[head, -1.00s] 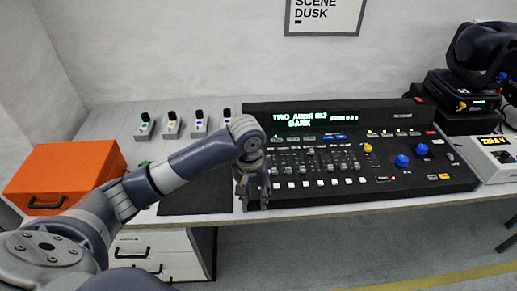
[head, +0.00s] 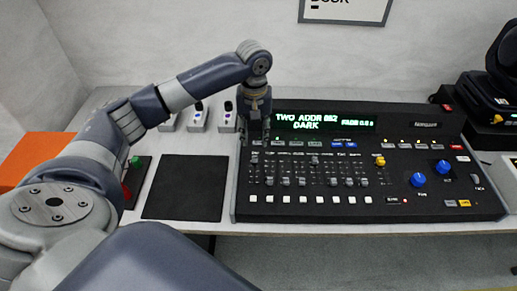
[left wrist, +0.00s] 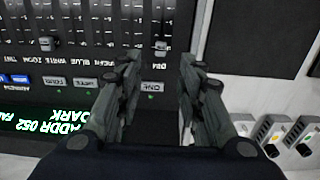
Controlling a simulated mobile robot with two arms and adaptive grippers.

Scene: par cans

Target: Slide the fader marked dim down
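The black lighting console (head: 400,205) stands on the bench in the head view. The fader marked dim (head: 254,158) is in its leftmost column, its small grey cap near the top of the slot. In the upside-down left wrist view the dim fader cap (left wrist: 160,45) shows beside the DIM label, ahead of the gap between my fingers. My left gripper (head: 255,140) hangs over the console's upper left part. Its fingers (left wrist: 160,62) are apart with nothing between them, over the button marked ONE. I cannot tell whether they touch the panel. My right gripper is out of view.
Other faders (head: 301,182) stand in columns to the right, with a yellow cap (head: 380,160) and blue knobs (head: 418,180) farther right. The lit display (head: 325,123) is behind. A dark mat (head: 185,188) lies left of the console. An orange box (head: 25,160) is at far left.

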